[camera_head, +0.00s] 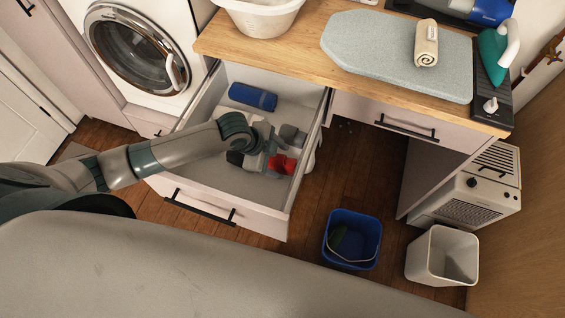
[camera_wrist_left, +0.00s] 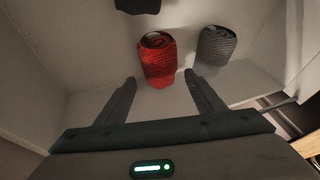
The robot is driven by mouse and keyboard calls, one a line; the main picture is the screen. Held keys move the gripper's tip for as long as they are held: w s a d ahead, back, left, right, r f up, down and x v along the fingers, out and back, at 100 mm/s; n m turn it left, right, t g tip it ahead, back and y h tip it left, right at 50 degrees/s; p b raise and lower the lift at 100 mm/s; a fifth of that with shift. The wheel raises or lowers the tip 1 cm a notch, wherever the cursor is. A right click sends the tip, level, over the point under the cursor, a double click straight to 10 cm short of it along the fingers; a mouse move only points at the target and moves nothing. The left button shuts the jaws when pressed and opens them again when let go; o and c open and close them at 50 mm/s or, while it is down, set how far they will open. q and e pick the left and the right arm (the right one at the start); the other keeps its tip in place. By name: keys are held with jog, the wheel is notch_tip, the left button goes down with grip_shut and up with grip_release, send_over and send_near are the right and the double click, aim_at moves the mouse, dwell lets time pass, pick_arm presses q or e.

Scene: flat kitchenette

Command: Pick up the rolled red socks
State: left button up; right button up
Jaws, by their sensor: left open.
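The rolled red socks (camera_head: 282,164) lie in the open white drawer, towards its right side. In the left wrist view the rolled red socks (camera_wrist_left: 158,60) stand out between and just beyond the fingertips. My left gripper (camera_head: 268,160) reaches down into the drawer beside them; in the left wrist view the gripper (camera_wrist_left: 160,80) is open with nothing between its fingers. Part of the socks is hidden by the gripper in the head view. My right gripper is not in view.
Rolled grey socks (camera_wrist_left: 216,46) lie close to the right of the red ones. A dark roll (camera_wrist_left: 138,5) and a blue roll (camera_head: 252,97) are also in the drawer (camera_head: 225,190). The wooden counter (camera_head: 300,50) overhangs behind; a blue bucket (camera_head: 351,240) stands on the floor.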

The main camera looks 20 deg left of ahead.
aim_at(285, 163)
pick_arm(q)
jog(key=shift+w+d+f+p, duration=0.25)
jog(key=shift+d+f+p, duration=0.1)
jog(key=shift+d+f, duration=0.15)
jog(key=shift+p+x, duration=0.35)
jog(key=shift+x, duration=1.35)
jog(key=shift+a, duration=0.1)
jog(key=c, duration=0.8)
